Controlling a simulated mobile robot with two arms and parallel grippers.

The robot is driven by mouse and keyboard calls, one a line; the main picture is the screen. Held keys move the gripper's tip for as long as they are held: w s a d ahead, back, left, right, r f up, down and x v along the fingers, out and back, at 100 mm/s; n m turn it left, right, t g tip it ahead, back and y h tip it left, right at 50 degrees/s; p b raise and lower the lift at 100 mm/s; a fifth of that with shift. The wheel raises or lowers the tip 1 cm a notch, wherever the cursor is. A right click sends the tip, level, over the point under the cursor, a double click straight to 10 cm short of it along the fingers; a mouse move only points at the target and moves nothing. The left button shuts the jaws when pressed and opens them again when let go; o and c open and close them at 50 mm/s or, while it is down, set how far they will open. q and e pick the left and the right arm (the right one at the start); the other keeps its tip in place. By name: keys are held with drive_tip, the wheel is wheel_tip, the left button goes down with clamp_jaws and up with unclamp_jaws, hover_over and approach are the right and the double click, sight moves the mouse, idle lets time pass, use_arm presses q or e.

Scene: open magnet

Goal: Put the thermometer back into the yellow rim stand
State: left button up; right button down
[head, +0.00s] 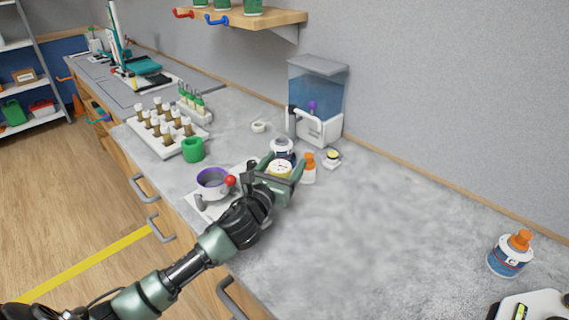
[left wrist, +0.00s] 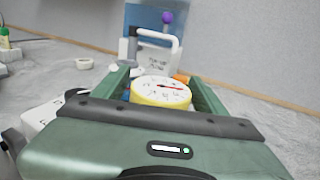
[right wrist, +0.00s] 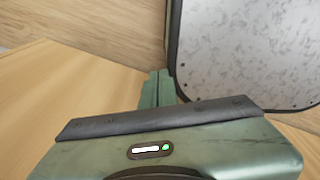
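The thermometer (head: 280,168) has a round white dial with a yellow rim. My left gripper (head: 282,170) is shut on it above the counter, one finger on each side. The left wrist view shows the dial (left wrist: 161,91) face up with a red needle; its lower part is hidden. A small white stand (head: 332,158) with a yellow rim around a dark top sits on the counter, just beyond and to the right of the gripper. My right gripper (right wrist: 158,88) is shut and empty, away from the counter top, and not visible in the head view.
An orange-capped bottle (head: 308,170) stands between gripper and stand. A blue water tank (head: 318,95) is behind. A purple-rimmed pot (head: 213,182), a green cup (head: 193,149) and a vial rack (head: 160,130) are left.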

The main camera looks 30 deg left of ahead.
use_arm(q)
drive_tip(key=shift+r, duration=0.2)
drive_tip(key=shift+s+d+b, duration=0.15)
drive_tip(key=shift+s+b, duration=0.25)
drive_tip(key=shift+s, duration=2.6)
drive_tip(key=shift+s+d+b, duration=0.15)
drive_tip(key=shift+s+b, duration=0.2)
drive_tip(key=shift+s, duration=2.65)
drive_tip(key=shift+f, duration=0.1)
